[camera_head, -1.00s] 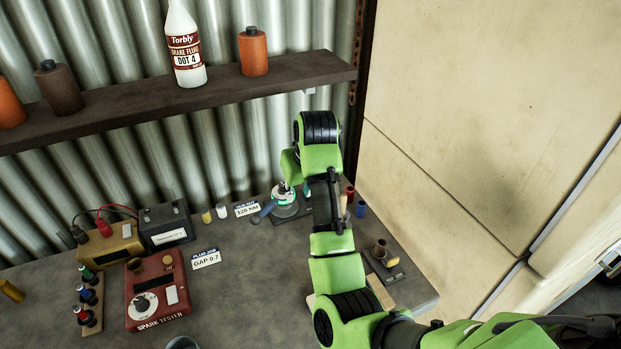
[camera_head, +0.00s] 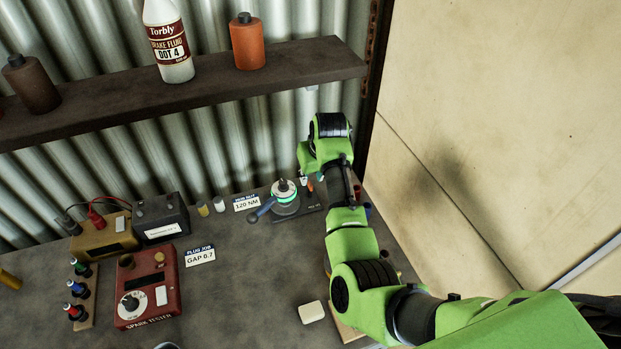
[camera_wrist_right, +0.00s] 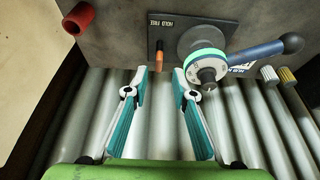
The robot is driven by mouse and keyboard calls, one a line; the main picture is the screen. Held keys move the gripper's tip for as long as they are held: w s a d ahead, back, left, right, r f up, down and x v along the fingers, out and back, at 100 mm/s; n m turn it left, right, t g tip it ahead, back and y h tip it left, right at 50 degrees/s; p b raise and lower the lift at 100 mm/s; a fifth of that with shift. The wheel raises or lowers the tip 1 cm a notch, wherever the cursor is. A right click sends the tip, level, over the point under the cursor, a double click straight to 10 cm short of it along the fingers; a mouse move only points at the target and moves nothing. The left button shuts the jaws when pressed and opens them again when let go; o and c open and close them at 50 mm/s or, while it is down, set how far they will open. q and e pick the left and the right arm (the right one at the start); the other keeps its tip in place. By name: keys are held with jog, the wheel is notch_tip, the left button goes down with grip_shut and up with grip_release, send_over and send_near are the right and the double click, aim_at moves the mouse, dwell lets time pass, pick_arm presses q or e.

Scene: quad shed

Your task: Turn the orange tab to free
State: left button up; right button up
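The orange tab (camera_wrist_right: 160,55) stands on a dark plate (camera_wrist_right: 206,24) marked "HOLD" and "FREE" in the right wrist view. In the head view the tab (camera_head: 310,187) is a small orange spot beside the gripper. On the same plate is a round head with a teal ring (camera_wrist_right: 203,63) and a blue handle (camera_wrist_right: 258,51); it also shows in the head view (camera_head: 285,189). My right gripper (camera_wrist_right: 161,72) is open and empty, its fingertips apart on either side of the tab's line, with no contact visible. My left gripper is not in view.
A dark red tube (camera_wrist_right: 78,20) stands to the left of the plate. The "120 NM" card (camera_head: 246,203) and small caps (camera_head: 219,204) are near the blue handle. A red spark tester (camera_head: 148,288) is farther left.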

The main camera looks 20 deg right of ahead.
aim_at(310, 183)
jog(key=x, duration=0.4)
jog(key=shift+w+d+f+p, duration=0.15)
jog(key=shift+w+p, duration=0.05)
jog(key=shift+p, duration=0.15)
jog(key=shift+w+f, duration=0.1)
jog(key=shift+f, duration=0.2)
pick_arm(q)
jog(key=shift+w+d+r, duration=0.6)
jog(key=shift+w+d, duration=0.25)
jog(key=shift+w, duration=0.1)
pick_arm(e)
grip_shut()
